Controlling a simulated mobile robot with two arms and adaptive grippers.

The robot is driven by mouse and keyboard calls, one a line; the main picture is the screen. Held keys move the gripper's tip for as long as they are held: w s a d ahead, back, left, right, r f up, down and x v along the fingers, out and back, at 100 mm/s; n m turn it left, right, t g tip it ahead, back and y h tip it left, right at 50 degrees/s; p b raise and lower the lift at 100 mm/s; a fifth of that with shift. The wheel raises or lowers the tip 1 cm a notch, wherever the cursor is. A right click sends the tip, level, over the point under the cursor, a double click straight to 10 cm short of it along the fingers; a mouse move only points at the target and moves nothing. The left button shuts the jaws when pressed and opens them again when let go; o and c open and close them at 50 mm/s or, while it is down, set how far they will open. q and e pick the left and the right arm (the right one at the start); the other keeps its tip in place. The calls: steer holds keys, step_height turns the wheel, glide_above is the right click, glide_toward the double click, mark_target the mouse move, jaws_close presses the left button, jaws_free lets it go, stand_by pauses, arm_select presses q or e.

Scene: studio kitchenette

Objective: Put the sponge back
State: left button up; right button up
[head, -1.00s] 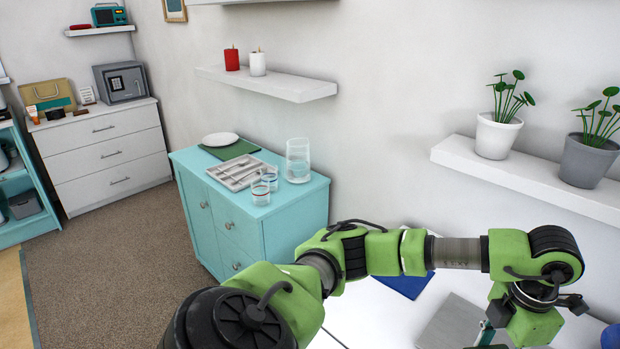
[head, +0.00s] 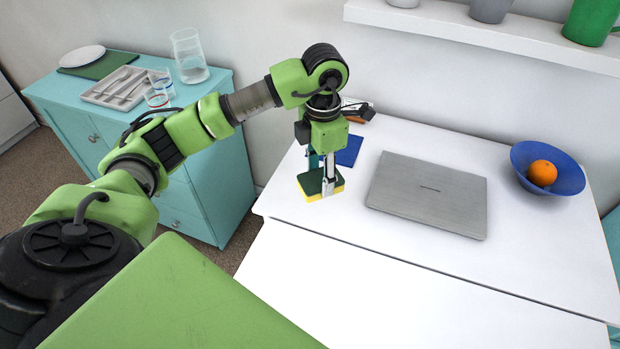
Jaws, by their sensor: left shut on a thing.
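The sponge (head: 313,187) is yellow with a dark green top. It shows in the head view over the left part of the white table. My left gripper (head: 322,178) points down and is shut on the sponge. I cannot tell whether the sponge touches the table top or is held just above it. A blue flat item (head: 349,151) lies on the table just behind the gripper, partly hidden by it. My right gripper is not in view.
On the white table (head: 400,268) lie a closed grey laptop (head: 428,194) and a blue bowl (head: 571,180) with an orange (head: 542,173). A small dark object (head: 358,110) is at the back. A turquoise cabinet (head: 207,190) stands left. A wall shelf (head: 480,32) hangs above. The table's front is clear.

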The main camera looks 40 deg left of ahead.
mark_target(313, 176)
arm_select(q)
steer(key=w+a+f, duration=0.1)
steer(key=f, duration=0.1)
steer(key=w+a+f, duration=0.2)
steer(key=a+f, duration=0.1)
steer(key=shift+f, duration=0.35)
step_height(313, 176, down, 3)
steer(key=shift+a+f+p, duration=0.1)
steer(key=shift+a+p, duration=0.05)
steer(key=shift+p, duration=0.65)
steer(key=shift+f, duration=0.25)
steer(key=o, duration=1)
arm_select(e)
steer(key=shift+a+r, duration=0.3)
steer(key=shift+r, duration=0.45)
